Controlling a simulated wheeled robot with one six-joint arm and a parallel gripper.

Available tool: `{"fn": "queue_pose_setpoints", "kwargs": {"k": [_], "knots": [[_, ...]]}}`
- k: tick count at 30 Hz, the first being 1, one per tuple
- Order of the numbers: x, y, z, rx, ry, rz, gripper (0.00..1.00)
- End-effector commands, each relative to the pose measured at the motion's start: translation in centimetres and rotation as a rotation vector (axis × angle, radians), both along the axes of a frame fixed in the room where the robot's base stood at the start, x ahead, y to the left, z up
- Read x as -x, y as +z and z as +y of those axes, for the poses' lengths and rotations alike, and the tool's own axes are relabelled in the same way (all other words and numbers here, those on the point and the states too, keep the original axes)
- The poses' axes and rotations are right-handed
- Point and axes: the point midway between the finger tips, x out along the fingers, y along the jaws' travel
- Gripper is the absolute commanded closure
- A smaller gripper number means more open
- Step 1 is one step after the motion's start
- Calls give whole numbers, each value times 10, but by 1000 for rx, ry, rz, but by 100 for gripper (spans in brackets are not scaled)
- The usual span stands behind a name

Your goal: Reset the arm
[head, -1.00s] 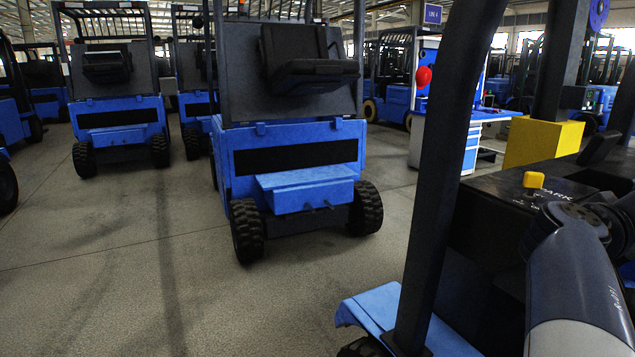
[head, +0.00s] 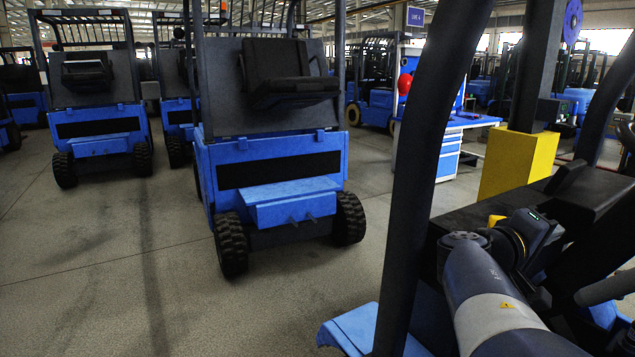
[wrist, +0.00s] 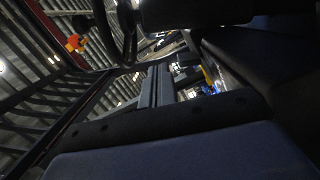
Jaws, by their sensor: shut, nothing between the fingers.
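My arm is at the lower right of the head view, beside the dark console (head: 580,200) of a lift truck. Its grey and white link slopes up to a joint, and a dark wrist part with a small green light is beside it. I cannot make out my gripper's fingers in either view. A yellow knob (head: 495,219) on the console shows only in part behind my arm. The wrist view is dark and tilted, with a smooth dark surface (wrist: 180,155) across its bottom and roof beams on the left.
A dark post (head: 425,150) of the near truck stands left of my arm, with a blue step (head: 360,328) at its foot. A blue forklift (head: 275,165) stands ahead, others behind it. A yellow block (head: 518,162) and a blue-topped workbench (head: 450,130) are beyond. Floor at left is clear.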

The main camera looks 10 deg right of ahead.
Motion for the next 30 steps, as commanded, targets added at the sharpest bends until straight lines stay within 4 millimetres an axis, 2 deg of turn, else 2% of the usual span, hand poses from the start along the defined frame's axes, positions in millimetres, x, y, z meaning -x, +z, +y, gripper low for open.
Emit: {"fn": "queue_pose_setpoints", "kwargs": {"k": [6,19,30], "knots": [[-7,1,2,9,2,29,100],[-6,-1,2,8,0,26,100],[19,-8,-5,-22,-2,-83,100]]}}
